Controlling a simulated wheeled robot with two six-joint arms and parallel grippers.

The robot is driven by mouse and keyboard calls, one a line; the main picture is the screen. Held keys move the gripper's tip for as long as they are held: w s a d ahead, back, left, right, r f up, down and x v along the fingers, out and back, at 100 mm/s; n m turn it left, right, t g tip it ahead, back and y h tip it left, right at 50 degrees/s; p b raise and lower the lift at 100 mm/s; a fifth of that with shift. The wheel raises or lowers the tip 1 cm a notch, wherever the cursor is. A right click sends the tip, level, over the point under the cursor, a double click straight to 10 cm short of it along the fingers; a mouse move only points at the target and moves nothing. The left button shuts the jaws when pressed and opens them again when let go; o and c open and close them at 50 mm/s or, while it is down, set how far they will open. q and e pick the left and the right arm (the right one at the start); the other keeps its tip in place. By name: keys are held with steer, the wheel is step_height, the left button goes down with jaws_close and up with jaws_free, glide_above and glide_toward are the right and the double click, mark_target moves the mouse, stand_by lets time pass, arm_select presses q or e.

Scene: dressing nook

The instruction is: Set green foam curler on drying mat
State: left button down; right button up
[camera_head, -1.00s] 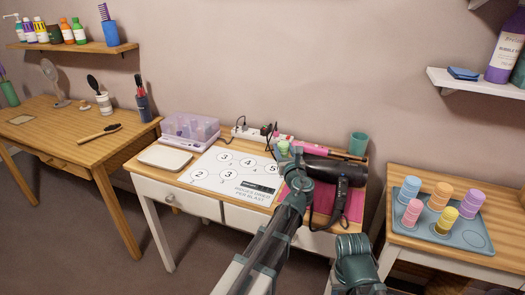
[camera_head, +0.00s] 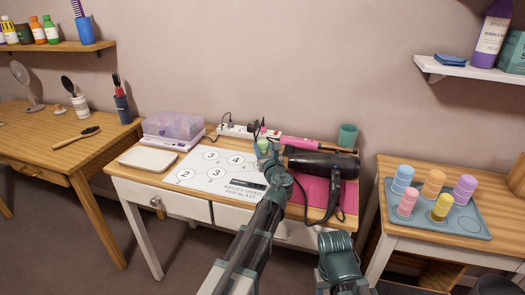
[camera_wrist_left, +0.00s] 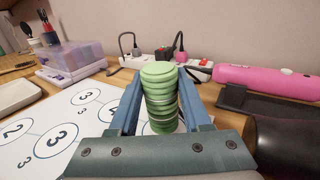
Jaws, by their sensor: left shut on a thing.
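The green foam curler (camera_wrist_left: 160,100) stands upright between the two fingers of my left gripper (camera_wrist_left: 158,108), which is shut on it. In the head view only the curler's green top (camera_head: 263,145) shows above my left gripper (camera_head: 268,152), near the right edge of a numbered white sheet. Whether its base touches anything is hidden. A blue-grey mat (camera_head: 466,224) with ring outlines lies on the right table, holding several upright curlers in blue, orange, purple, pink and yellow. A bare ring shows at its front right. My right gripper is not in view.
A black hair dryer (camera_head: 325,164) on a pink mat (camera_head: 314,202) lies right of my left gripper. Behind are a power strip (camera_head: 234,130), a pink styler (camera_head: 300,143) and a teal cup (camera_head: 347,135). A gap separates the middle desk from the right table.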

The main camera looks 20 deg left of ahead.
arm_select(q)
steer(key=shift+f+b, duration=0.5)
steer(key=shift+c, duration=1.8)
jaws_free()
steer(key=shift+r+p, duration=0.75)
steer(key=v, duration=1.2)
steer(key=shift+f, duration=0.2)
